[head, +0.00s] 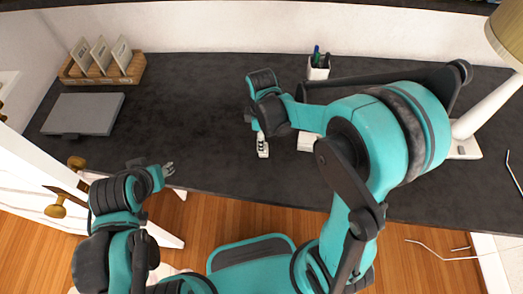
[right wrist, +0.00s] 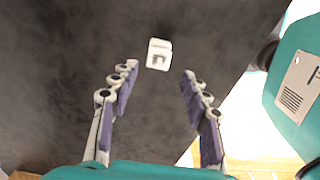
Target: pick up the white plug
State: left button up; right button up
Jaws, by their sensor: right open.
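The white plug (right wrist: 159,54) lies on the dark desk top in the right wrist view. It is beyond the fingertips and roughly between their lines, a little left of centre. My right gripper (right wrist: 158,77) is open and empty, with its two fingers apart and not touching the plug. In the head view my right gripper (head: 262,143) points down over the front part of the desk. There I cannot clearly separate the plug from the pale fingers. My left gripper (head: 168,169) is by the desk's front edge, its small fingers apart and holding nothing visible.
A pen cup (head: 318,68) stands at the back of the dark desk (head: 190,110). A wooden holder with cards (head: 102,68) and a grey flat box (head: 84,114) are at left. A white object (head: 309,142) is partly hidden by my right arm. A lamp (head: 488,100) stands at right.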

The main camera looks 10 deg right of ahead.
jog(key=f+b, duration=0.1)
jog(key=f, duration=0.2)
jog(key=f+b, duration=0.1)
jog(key=f, duration=0.1)
jog(key=shift+w+d+f+b, duration=0.1)
jog(key=shift+d+f+b, duration=0.2)
jog(key=shift+d, duration=0.05)
jog(key=shift+r, duration=0.1)
jog(key=shift+c, duration=0.7)
grip_shut()
